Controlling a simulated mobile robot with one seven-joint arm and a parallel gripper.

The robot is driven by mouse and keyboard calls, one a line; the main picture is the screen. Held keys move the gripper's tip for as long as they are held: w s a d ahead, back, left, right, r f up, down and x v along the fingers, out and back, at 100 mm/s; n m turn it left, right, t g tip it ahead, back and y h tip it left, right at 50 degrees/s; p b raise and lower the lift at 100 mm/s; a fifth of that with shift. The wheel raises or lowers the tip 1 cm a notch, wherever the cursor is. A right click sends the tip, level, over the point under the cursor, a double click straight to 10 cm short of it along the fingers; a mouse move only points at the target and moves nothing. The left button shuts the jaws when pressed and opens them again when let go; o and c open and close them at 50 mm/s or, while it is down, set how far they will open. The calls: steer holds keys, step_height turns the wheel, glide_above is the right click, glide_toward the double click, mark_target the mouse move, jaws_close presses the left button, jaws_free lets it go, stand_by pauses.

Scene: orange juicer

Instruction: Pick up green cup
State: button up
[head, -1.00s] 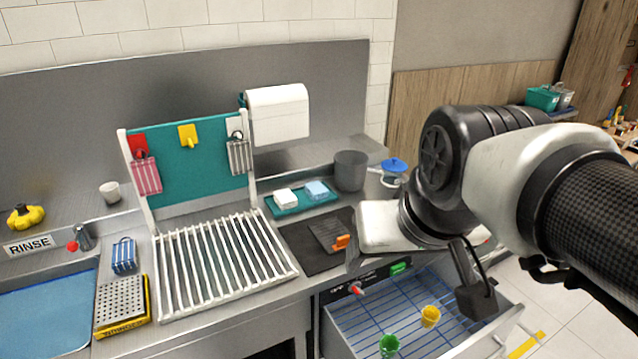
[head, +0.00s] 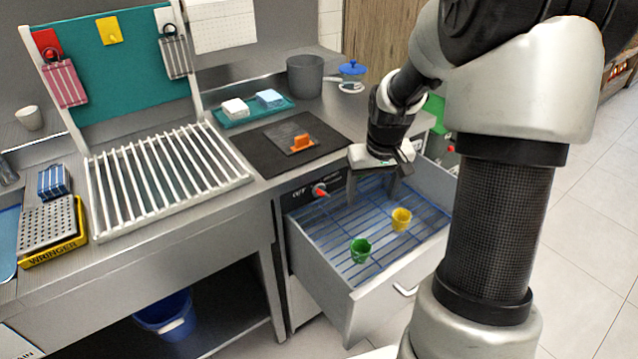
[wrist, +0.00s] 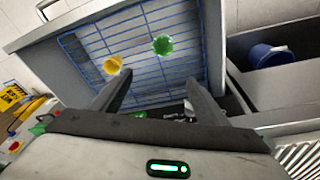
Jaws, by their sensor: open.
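The green cup (head: 360,250) stands in the open drawer (head: 322,270), on a blue wire rack (head: 340,222). In the wrist view the green cup (wrist: 162,45) is beyond my fingertips, a little right of the middle. A yellow cup (head: 401,219) stands on the same rack, to the right and behind the green cup; it also shows in the wrist view (wrist: 112,65). My gripper (head: 372,200) is open and empty, fingers pointing down over the back part of the drawer. In the wrist view my gripper (wrist: 158,88) has its fingers apart, touching neither cup.
The drawer's raised walls surround the cups. Above and left is the counter with a white drying rack (head: 165,175), a dark mat (head: 262,150) and a grey pot (head: 305,77). A blue bucket (head: 168,316) sits on the lower shelf. Floor at right (head: 600,200) is clear.

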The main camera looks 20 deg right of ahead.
steer(key=g+b, duration=0.1)
steer(key=b, duration=0.3)
glide_toward(361, 248)
steer(key=s, duration=0.2)
steer(key=shift+n, duration=0.3)
steer(key=shift+w+a+f+b, duration=0.1)
steer(key=shift+w+f+b, duration=0.15)
steer(key=shift+f, duration=0.95)
steer(key=shift+w+a+f+b, duration=0.1)
steer(key=shift+w+f+b, duration=0.15)
steer(key=shift+f, duration=0.9)
steer(key=shift+w+a+f+b, duration=0.2)
steer(key=shift+f+b, duration=0.1)
steer(key=shift+f, duration=0.9)
steer(key=c, duration=1.1)
